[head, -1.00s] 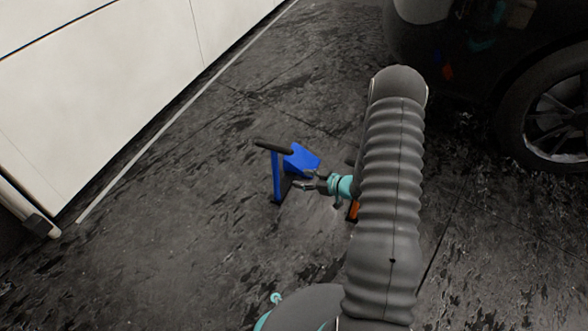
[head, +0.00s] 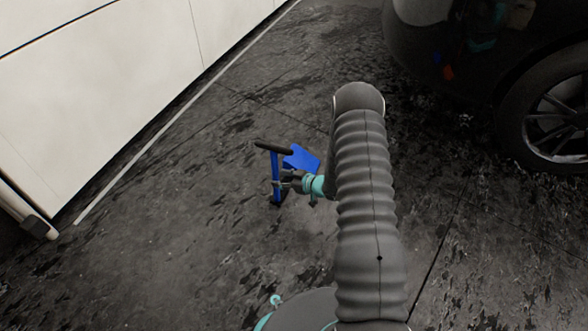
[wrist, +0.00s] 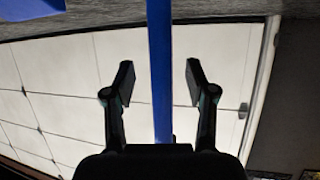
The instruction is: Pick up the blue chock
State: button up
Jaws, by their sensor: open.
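The blue chock (head: 302,157) stands on the dark floor in the head view, with a blue upright post (head: 275,178) and a black bar handle (head: 273,146) on top. My gripper (head: 281,184) is at the post, and my arm comes in from the right. In the wrist view the blue post (wrist: 161,70) runs between the two open fingers of my gripper (wrist: 160,82), with a gap on each side. A blue corner of the chock (wrist: 30,8) shows at the upper left there. My gripper partly hides the chock's lower part in the head view.
A white panelled wall or door (head: 120,80) stands at the left. A black car with a wheel (head: 555,125) is at the upper right. The floor around the chock is clear.

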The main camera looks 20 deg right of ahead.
aim_at(275, 177)
jog(key=x, duration=0.3)
jog(key=shift+w+a+f, duration=0.15)
jog(key=shift+w+f, duration=0.05)
jog(key=shift+f, duration=0.1)
grip_shut()
jog(key=shift+w+r, duration=0.1)
jog(key=shift+r, duration=0.05)
jog(key=shift+r, duration=0.1)
